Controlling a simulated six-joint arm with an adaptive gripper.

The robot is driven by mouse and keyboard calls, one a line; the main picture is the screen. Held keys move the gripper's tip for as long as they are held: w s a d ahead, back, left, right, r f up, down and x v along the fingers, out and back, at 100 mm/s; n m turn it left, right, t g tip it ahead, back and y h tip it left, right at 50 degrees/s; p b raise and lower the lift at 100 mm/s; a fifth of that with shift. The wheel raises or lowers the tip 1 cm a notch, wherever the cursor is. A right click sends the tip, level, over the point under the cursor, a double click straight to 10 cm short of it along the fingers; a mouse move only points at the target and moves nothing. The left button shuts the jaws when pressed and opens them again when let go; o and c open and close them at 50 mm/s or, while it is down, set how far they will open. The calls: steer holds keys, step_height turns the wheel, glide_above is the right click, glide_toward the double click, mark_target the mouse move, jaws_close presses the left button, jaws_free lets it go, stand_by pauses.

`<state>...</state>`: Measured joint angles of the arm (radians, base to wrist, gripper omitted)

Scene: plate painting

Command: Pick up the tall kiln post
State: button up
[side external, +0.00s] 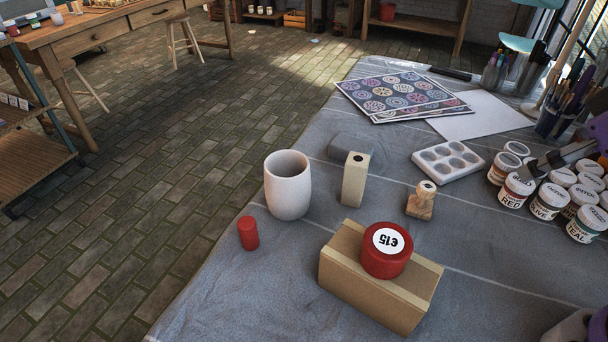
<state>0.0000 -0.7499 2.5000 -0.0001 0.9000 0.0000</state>
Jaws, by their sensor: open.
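The tall kiln post (354,181) is a tan upright block with a dark hole in its top. It stands on the grey cloth near the middle of the table, just right of a white cup. My gripper (534,169) is partly in view at the right edge, above the paint jars. Its dark fingers are open and I see nothing held between them. It is well to the right of the post and apart from it.
The white cup (288,184), a red cylinder (249,233), a wooden stamp (421,202) and a tan box (365,291) bearing a red round tub (387,251) surround the post. A white palette (448,160) and paint jars (515,189) lie to the right.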

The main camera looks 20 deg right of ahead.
steer(key=m+t+y, duration=0.3)
steer(key=m+y, duration=0.7)
steer(key=m, duration=1.6)
glide_toward(367, 169)
step_height(367, 169, down, 2)
steer(key=w, duration=0.2)
steer(key=x, duration=1)
steer(key=shift+a+r, duration=0.15)
steer(key=shift+a, duration=0.2)
steer(key=shift+c, duration=0.4)
jaws_close()
